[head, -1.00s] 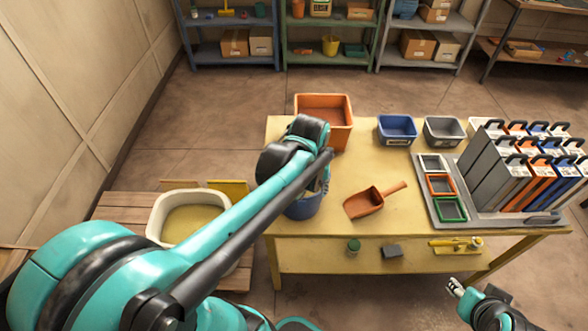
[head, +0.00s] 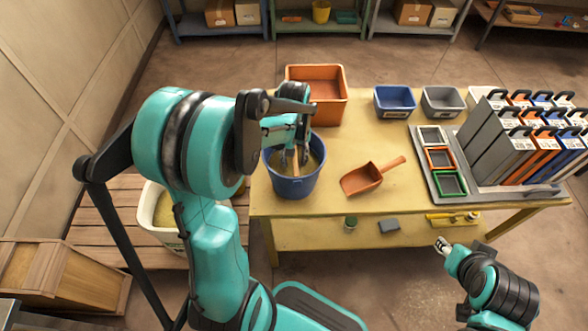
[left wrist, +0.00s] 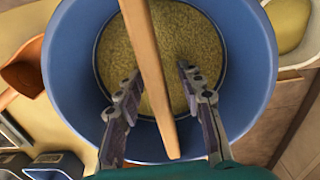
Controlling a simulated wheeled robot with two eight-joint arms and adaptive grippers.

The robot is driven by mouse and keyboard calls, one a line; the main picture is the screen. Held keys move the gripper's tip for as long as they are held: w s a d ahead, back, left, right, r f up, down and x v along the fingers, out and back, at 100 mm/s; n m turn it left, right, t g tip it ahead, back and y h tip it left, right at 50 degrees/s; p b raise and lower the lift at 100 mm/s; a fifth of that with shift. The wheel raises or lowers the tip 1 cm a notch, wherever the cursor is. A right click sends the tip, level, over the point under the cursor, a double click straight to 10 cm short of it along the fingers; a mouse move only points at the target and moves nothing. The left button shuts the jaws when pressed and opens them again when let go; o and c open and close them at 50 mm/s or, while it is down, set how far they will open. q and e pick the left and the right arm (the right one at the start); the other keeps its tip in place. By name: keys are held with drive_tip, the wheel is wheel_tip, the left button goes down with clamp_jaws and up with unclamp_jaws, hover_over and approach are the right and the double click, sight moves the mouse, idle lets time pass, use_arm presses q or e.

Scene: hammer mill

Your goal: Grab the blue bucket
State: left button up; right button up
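The blue bucket (head: 295,187) stands upright at the table's left front and holds tan grain. In the left wrist view the bucket (left wrist: 65,65) fills the picture, with a wooden handle bar (left wrist: 147,50) crossing above the grain. My left gripper (head: 293,160) points down over the bucket's mouth. In the left wrist view its fingers (left wrist: 158,72) are apart, one on each side of the bar, with gaps visible. My right gripper (head: 441,244) is in front of the table at the right, away from the bucket; its fingertips are too small to judge.
An orange bin (head: 317,88) stands behind the bucket, and an orange scoop (head: 362,179) lies to its right. Blue (head: 395,101) and grey (head: 441,101) bins stand farther back. A rack of upright panels (head: 520,140) fills the table's right end. A cream tub (head: 160,215) is at left.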

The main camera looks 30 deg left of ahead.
use_arm(q)
drive_tip(key=shift+f, duration=0.45)
drive_tip(key=shift+r, duration=0.1)
clamp_jaws()
drive_tip(key=shift+r, duration=0.15)
